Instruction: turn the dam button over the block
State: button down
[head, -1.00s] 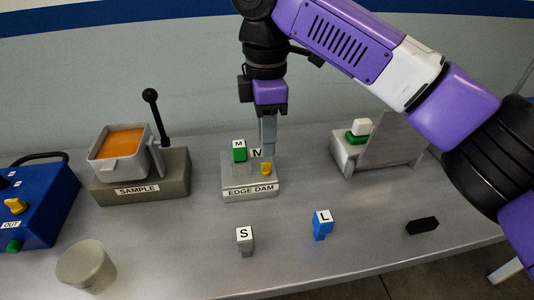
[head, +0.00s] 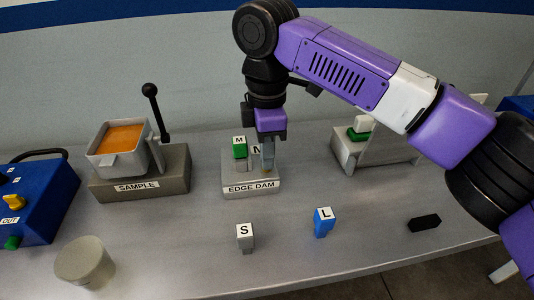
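The edge dam block (head: 237,188) is a grey block labelled EDGE DAM near the middle of the table. A green piece with a white M top (head: 239,148) stands at its back left. A piece marked N (head: 255,151) is beside it, partly hidden by my gripper. My gripper (head: 267,170) points straight down over the block's right side, its fingertips low at the spot of the yellow dam button. The fingers cover the button, so I cannot see whether they are closed on it.
The SAMPLE stand (head: 140,183) with an orange-filled tray and black lever is at left. S (head: 245,238) and L (head: 323,222) pieces stand in front, with a black bar (head: 424,223) at right. A blue box (head: 38,205) and grey cylinder (head: 84,262) are at far left.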

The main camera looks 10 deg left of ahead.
jog(key=shift+r+m+p, duration=0.15)
jog(key=shift+m+p, duration=0.15)
jog(key=shift+p, duration=0.5)
jog(key=shift+s+r+m+p, duration=0.1)
jog(key=shift+m+p, duration=0.2)
jog(key=shift+p, duration=0.3)
jog(key=m+p, duration=0.2)
jog(key=p, duration=0.2)
jog(key=shift+r, duration=0.1)
jog(key=m+p, duration=0.5)
jog(key=p, duration=0.3)
jog(key=shift+m, duration=0.4)
jog(key=m+p, duration=0.4)
jog(key=p, duration=0.2)
jog(key=m+p, duration=0.4)
jog(key=shift+f+m, duration=0.35)
jog(key=shift+m, duration=0.05)
